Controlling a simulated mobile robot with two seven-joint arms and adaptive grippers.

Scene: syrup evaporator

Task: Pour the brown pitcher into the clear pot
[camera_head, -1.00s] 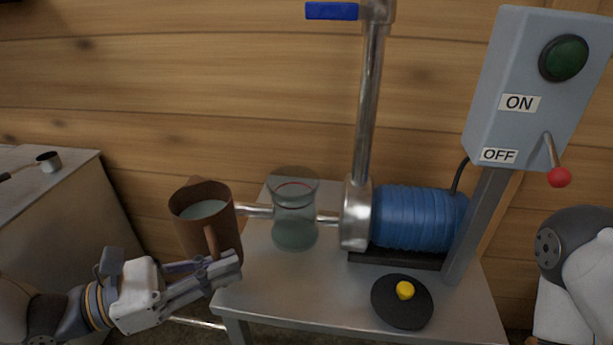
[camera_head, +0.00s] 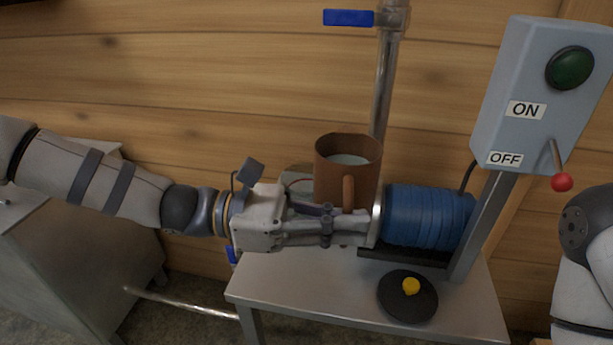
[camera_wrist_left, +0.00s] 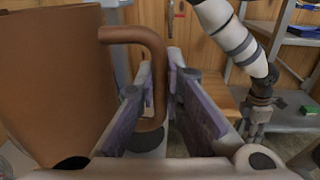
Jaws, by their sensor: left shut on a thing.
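The brown pitcher (camera_head: 333,185) is held upright in the head view, with pale liquid inside below its rim. My left gripper (camera_head: 350,226) is shut on its handle, which also shows between the fingers in the wrist view (camera_wrist_left: 150,85). The pitcher is raised above the metal table, in front of the pipe and left of the blue motor. The clear pot (camera_head: 297,182) is mostly hidden behind the pitcher and my left gripper; only a bit of its upper part shows. My right gripper (camera_wrist_left: 254,128) shows small in the wrist view; its jaws are unclear.
The blue ribbed motor (camera_head: 428,217) and metal pipe (camera_head: 381,90) stand close to the pitcher. A grey ON/OFF box (camera_head: 530,90) with a red-tipped lever is at right.

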